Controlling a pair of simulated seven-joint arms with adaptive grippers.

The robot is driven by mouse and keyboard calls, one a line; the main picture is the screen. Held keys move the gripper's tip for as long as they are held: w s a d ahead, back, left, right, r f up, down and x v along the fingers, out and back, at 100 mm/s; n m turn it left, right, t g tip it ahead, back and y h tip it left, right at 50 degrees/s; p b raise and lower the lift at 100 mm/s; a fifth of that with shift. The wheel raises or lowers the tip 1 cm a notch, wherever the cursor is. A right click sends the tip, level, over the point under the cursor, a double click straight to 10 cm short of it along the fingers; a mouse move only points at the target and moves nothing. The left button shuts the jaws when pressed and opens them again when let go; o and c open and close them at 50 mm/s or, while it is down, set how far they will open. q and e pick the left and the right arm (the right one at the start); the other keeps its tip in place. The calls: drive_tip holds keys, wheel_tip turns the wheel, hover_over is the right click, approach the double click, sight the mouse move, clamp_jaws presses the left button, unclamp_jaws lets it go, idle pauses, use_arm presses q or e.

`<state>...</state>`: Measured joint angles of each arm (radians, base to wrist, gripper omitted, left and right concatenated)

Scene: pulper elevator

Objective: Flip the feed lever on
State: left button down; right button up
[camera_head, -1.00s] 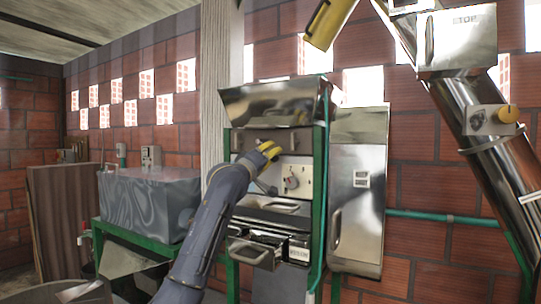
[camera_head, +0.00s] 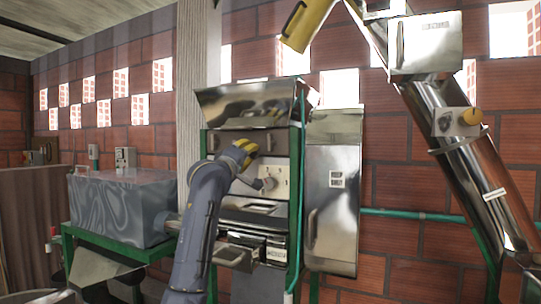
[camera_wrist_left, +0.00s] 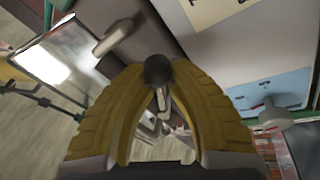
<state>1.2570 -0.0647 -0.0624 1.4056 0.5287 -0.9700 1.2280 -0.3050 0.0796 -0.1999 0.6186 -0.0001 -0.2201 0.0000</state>
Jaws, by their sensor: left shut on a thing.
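My left gripper (camera_head: 240,153), with yellow fingers, is at the front of the steel pulper (camera_head: 250,110), just above and left of a pale control panel (camera_head: 277,180). In the left wrist view my left gripper (camera_wrist_left: 158,75) is shut on a dark ball knob (camera_wrist_left: 158,70) on a thin metal stem, which looks like the feed lever. The ball sits between the fingertips. In the head view the fingers and arm hide the lever's knob. A grey rotary knob (camera_head: 268,184) is on the panel, apart from the fingers; it also shows in the wrist view (camera_wrist_left: 275,118). My right gripper is not in view.
A steel cabinet (camera_head: 333,190) stands right of the pulper. The slanted elevator tube (camera_head: 470,145) with a yellow spout (camera_head: 305,22) is further right. A grey tank (camera_head: 122,210) on a green stand is at left. Brick wall lies behind.

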use_arm(q)
drive_tip(key=shift+d, duration=0.2)
drive_tip(key=c, duration=1.5)
unclamp_jaws()
drive_tip(key=shift+s, duration=0.1)
drive_tip(key=o, duration=0.3)
drive_tip(key=shift+v, duration=6)
drive_tip(key=shift+f, duration=0.15)
